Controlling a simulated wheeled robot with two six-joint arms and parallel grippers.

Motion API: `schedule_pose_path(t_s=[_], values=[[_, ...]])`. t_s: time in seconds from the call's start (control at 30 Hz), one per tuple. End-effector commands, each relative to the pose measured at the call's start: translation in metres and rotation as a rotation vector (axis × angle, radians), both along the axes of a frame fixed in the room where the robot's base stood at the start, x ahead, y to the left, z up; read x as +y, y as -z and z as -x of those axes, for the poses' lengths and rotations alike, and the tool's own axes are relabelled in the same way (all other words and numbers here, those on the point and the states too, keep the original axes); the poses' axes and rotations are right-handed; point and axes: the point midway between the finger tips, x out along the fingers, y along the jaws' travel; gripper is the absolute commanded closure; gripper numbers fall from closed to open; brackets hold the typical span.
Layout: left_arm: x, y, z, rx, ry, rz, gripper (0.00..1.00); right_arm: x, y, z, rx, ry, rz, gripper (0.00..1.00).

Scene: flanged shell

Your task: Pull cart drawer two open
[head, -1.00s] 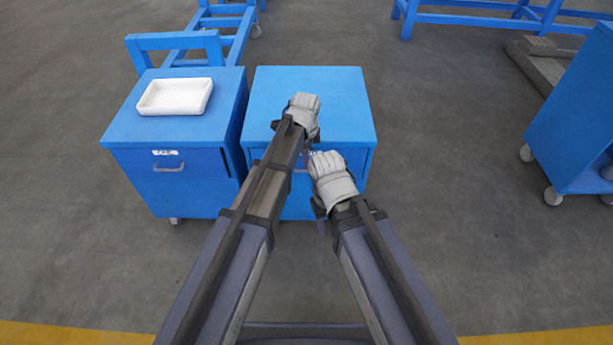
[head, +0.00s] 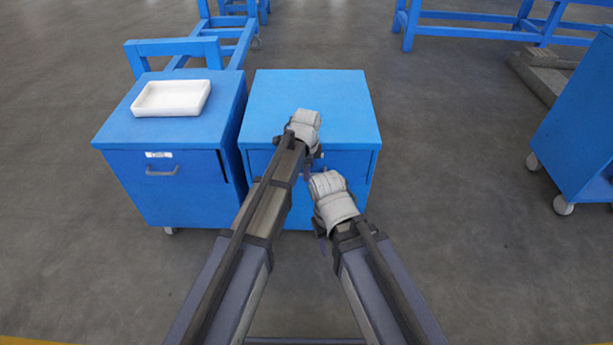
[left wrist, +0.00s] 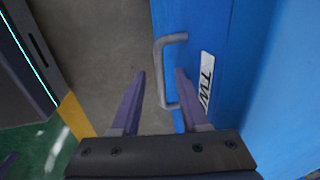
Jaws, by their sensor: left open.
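Cart two is the blue cabinet (head: 310,92) in the middle of the head view. Its drawer front is mostly hidden behind my arms there. In the left wrist view the blue drawer front (left wrist: 225,45) shows a white label (left wrist: 206,82) with "TW" readable and a grey bar handle (left wrist: 159,72). My left gripper (left wrist: 160,74) is open, and the handle appears between its two fingers, not gripped. In the head view my left gripper (head: 305,135) is at the cabinet's front. My right gripper (head: 328,192) is beside it, to the right and lower; its jaws are hidden.
Cart one (head: 172,185) stands close on the left, with a closed drawer and a white tray (head: 172,98) on top. Another blue cart (head: 585,130) on casters stands at the right. Blue frames (head: 470,25) stand behind. Grey floor is clear right of the middle cabinet.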

Motion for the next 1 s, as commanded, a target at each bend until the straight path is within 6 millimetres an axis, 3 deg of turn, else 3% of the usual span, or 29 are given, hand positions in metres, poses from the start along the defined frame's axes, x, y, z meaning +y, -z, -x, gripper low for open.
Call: schedule_pose_path(t_s=[0.27,0.67,1.0], values=[[0.0002,0.0011,-0.0004,0.000,0.000,0.000,0.55,-0.0001,0.0011,-0.0001,0.000,0.000,0.001,0.50],[0.0002,0.0012,-0.0003,0.000,0.000,0.000,1.00,-0.0001,0.0012,-0.0001,0.000,0.000,0.001,0.50],[0.0001,0.0013,-0.0004,0.000,0.000,0.000,1.00,-0.0001,0.0012,-0.0001,0.000,0.000,0.001,0.50]])
